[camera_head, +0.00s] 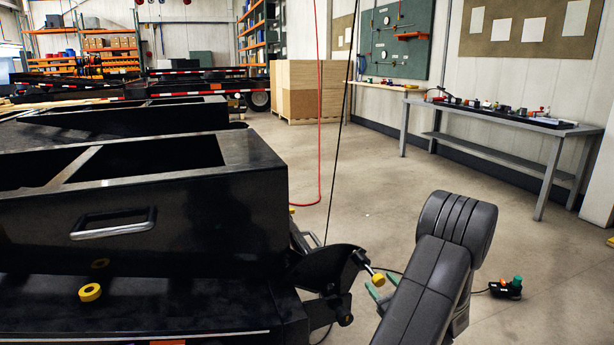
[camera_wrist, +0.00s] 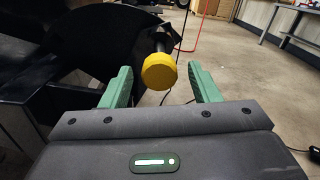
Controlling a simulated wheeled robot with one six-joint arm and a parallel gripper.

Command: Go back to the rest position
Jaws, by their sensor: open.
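My gripper (camera_wrist: 161,88) is open, with its two green fingers spread to either side in the wrist view. A yellow round cap or knob (camera_wrist: 159,71) on a dark stem shows between and beyond the fingertips, and I see no finger touching it. In the head view the same yellow piece (camera_head: 378,280) sticks out from a black bracket (camera_head: 330,268) at the trailer frame's corner. My gripper shows there only in part, behind my dark grey arm, with a green finger close to the yellow piece.
The black trailer frame (camera_head: 140,235) fills the left, with a metal handle (camera_head: 113,224) and a yellow ring (camera_head: 90,292). A red hose (camera_head: 319,120) and a black cable hang down. A small box (camera_head: 506,288) lies on the floor at right.

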